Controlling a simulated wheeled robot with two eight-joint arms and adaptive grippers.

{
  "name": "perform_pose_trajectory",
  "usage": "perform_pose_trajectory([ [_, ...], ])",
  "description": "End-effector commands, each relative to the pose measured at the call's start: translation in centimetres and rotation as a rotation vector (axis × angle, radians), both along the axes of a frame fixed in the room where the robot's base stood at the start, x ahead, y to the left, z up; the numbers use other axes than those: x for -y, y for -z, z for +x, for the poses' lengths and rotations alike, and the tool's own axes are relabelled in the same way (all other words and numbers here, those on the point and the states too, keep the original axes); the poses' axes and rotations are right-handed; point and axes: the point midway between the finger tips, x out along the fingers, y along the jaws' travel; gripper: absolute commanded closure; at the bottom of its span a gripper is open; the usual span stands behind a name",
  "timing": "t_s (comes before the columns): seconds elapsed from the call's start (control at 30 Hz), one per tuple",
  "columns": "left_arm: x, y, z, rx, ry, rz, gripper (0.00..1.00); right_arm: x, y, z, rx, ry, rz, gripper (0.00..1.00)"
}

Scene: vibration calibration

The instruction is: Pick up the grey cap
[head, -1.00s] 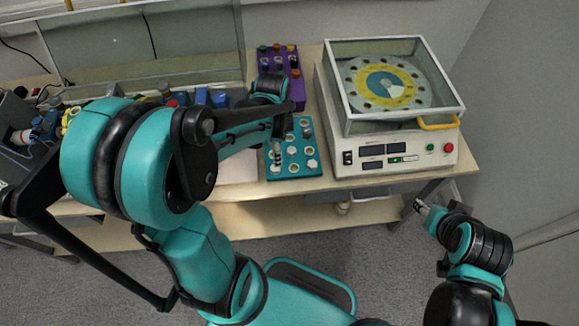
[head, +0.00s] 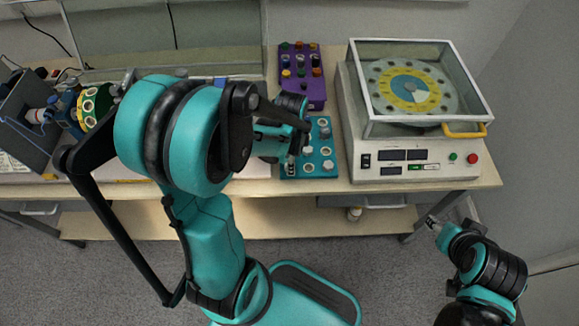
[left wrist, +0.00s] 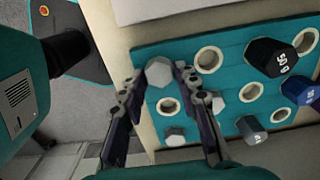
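A grey hexagonal cap (left wrist: 159,72) stands at the corner of the teal board (left wrist: 150,50) in the left wrist view. My left gripper (left wrist: 158,78) is open, with one fingertip on each side of this cap. The right-hand fingertip looks very close to it; contact is unclear. In the head view, my left gripper (head: 291,163) is low over the left part of the teal board (head: 322,128), and my arm hides part of the board. My right gripper (head: 432,222) is in front of the table at the right; its fingers are too small to judge.
Other light caps (left wrist: 218,103), a black labelled cap (left wrist: 270,60) and a blue cap (left wrist: 298,88) stand close by on the board, among empty ring holes. A purple rack (head: 302,75) is behind. A white machine (head: 400,155) with a glass-walled top stands to the right.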

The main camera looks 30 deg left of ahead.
Motion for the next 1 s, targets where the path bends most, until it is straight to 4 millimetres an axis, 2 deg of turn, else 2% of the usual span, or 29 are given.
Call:
perform_pose_trajectory([
  [0.37,0.0,0.0,0.0,0.000,0.000,0.000,0.82,0.0,0.0,0.0,0.000,0.000,0.000,0.53],
  [0.53,0.0,-0.7,0.0,0.000,0.000,0.000,0.82,0.0,-0.4,0.0,0.000,0.000,0.000,0.53],
  [0.67,0.0,-2.2,0.0,0.000,0.000,0.000,0.82,0.0,-1.3,0.0,0.000,0.000,0.000,0.53],
  [0.8,0.2,-5.0,-0.2,0.000,0.001,0.000,0.82,0.0,-2.8,0.0,0.000,0.000,0.000,0.53],
  [1.0,3.7,-7.5,-3.7,0.000,0.005,0.000,0.82,0.0,-4.6,0.0,0.000,0.000,0.000,0.53],
])
